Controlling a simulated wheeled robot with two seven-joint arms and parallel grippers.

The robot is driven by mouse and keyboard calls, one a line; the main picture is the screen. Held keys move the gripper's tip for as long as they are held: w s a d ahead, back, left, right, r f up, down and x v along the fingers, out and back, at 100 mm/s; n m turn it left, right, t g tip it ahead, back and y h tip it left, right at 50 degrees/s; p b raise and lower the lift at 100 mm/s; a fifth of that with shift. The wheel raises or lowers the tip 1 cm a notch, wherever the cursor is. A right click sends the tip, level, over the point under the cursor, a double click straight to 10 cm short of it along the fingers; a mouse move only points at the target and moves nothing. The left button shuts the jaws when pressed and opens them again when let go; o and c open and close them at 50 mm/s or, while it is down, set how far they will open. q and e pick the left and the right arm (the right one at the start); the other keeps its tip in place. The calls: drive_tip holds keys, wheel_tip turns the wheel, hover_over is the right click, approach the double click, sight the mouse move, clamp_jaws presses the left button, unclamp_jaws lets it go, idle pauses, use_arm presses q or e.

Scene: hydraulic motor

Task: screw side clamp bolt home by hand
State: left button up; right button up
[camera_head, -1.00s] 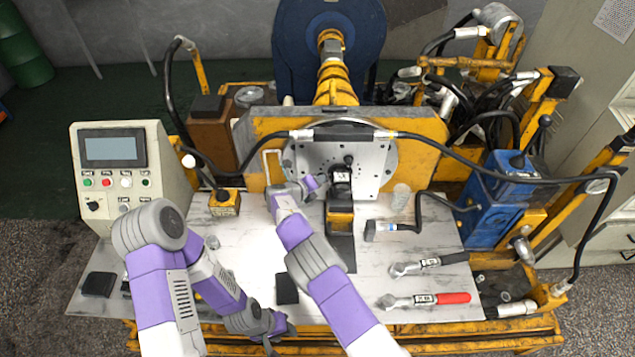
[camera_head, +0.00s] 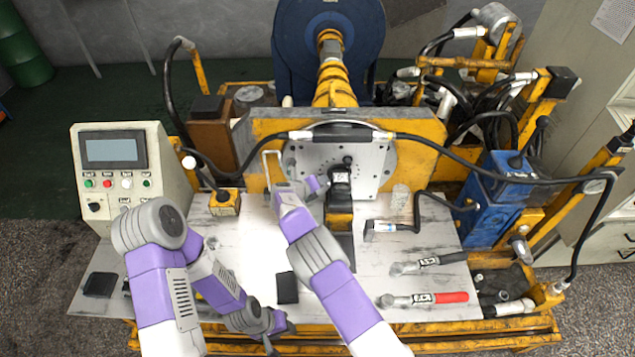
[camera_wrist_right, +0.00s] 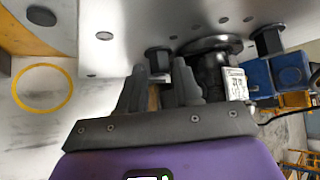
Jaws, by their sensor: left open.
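The black hydraulic motor (camera_head: 341,190) with a white label sits against the grey round-holed mounting plate (camera_head: 372,160); it also shows in the right wrist view (camera_wrist_right: 212,75). In that view a dark side clamp bolt (camera_wrist_right: 158,59) stands at the plate left of the motor. My right gripper (camera_wrist_right: 160,72) has a finger on each side of this bolt near the fingertips; whether they press on it cannot be told. A second dark bolt (camera_wrist_right: 268,40) shows right of the motor. My left gripper (camera_head: 272,340) is open and low at the table's front edge, away from the motor.
Two torque wrenches, one black-handled (camera_head: 428,264) and one red-handled (camera_head: 424,299), lie at the right of the white table (camera_head: 400,282). A black box (camera_head: 287,288) lies between my arms. A hose (camera_head: 470,160) crosses before the plate.

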use_arm(q)
drive_tip(key=shift+r+p, duration=0.5)
drive_tip(key=shift+r, duration=0.05)
use_arm(e)
drive_tip(key=v, duration=0.7)
drive_tip(key=shift+s+r, duration=0.1)
